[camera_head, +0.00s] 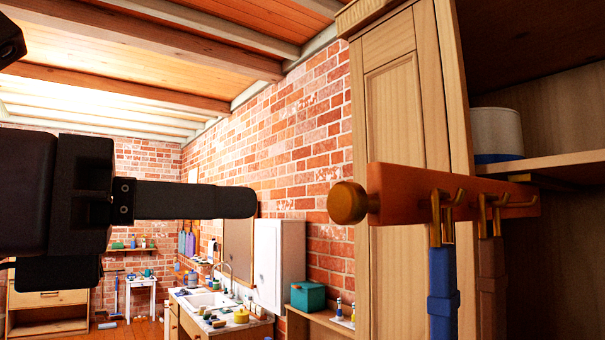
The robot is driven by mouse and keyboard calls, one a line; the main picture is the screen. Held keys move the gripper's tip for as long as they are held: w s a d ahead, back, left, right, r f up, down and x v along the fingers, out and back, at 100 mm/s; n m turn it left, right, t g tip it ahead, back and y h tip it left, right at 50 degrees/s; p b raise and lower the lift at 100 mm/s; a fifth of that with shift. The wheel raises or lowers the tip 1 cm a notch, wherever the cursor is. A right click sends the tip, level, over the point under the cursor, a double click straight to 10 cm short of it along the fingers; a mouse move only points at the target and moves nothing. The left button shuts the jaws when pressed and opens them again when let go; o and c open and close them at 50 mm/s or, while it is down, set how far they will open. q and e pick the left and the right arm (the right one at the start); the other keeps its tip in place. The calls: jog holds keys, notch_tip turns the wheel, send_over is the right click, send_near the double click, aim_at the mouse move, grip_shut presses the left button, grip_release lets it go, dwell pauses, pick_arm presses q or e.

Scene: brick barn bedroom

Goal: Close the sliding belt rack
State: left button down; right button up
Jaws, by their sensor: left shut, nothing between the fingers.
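The sliding belt rack (410,187) is an orange-brown wooden bar with a round knob (347,203) at its left end. It sticks out of the open wardrobe at the right. Brass hooks line its side, and a blue belt (443,285) and a brown belt (491,285) hang from them. My left gripper (250,202) comes in from the left at about the knob's height. It is shut and empty, with its tip left of the knob and a visible gap between them in the picture. My right gripper is not in view.
The wooden wardrobe (395,120) has a shelf (560,165) with a white and blue round container (496,133). Farther back are a brick wall (290,130), a sink counter (205,300), a white cabinet (278,262) and a teal box (308,296).

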aim_at(336, 204)
pick_arm(q)
jog(key=p+x, duration=0.1)
jog(key=x, duration=0.1)
jog(key=p+x, duration=0.1)
jog(key=x, duration=0.1)
jog(key=p+x, duration=0.1)
jog(key=x, duration=0.1)
jog(key=shift+d+r, duration=0.1)
jog(key=shift+r, duration=0.15)
jog(key=shift+w+d+f, duration=0.1)
jog(key=shift+w+d, duration=0.2)
jog(key=shift+d, duration=0.1)
jog(key=shift+f, duration=0.1)
jog(key=shift+w+d, duration=0.1)
